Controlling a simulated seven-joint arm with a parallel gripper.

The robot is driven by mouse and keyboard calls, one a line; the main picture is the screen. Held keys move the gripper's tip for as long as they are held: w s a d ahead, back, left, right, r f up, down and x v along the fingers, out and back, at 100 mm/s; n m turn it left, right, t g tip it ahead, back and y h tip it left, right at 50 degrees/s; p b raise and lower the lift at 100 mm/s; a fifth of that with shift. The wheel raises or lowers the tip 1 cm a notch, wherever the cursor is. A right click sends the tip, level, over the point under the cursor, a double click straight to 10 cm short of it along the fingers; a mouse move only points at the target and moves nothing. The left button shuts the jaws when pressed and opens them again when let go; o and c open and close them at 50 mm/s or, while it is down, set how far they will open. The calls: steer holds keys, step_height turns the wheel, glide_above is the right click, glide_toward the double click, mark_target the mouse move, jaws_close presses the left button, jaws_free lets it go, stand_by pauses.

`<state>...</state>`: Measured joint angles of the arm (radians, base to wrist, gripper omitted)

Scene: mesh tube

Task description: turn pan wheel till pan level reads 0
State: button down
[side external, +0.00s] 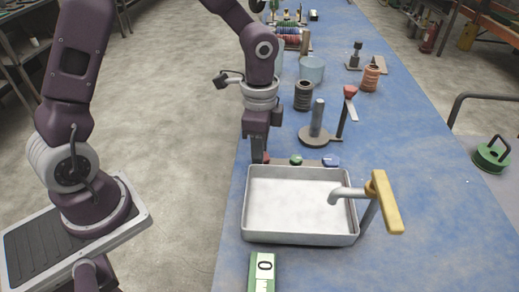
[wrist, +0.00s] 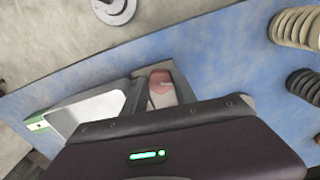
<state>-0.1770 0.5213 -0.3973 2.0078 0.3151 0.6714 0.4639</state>
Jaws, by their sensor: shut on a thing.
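A shallow metal pan (side external: 246,222) with a pale inside sits on the blue table; its corner shows in the wrist view (wrist: 62,118). A green readout block (side external: 262,272) in front of it shows 0. A tap with a yellow handle (side external: 384,204) stands at the pan's right, spout over the pan. Behind the pan a flat strip carries a red knob (side external: 267,157), a green knob (side external: 296,160) and a blue knob (side external: 331,162). My gripper (side external: 259,157) points down at the strip's left end, shut on the red knob (wrist: 160,80). The fingertips are partly hidden.
Behind the strip stand a round-based post (side external: 318,122), a red-topped lever (side external: 350,92), a dark ribbed cylinder (side external: 303,96) and a pale blue cup (side external: 312,69). The table's left edge runs close to my gripper. The blue surface right of the tap is clear.

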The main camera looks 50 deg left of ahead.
steer(key=shift+m, duration=0.9)
steer(key=c, duration=1)
jaws_free()
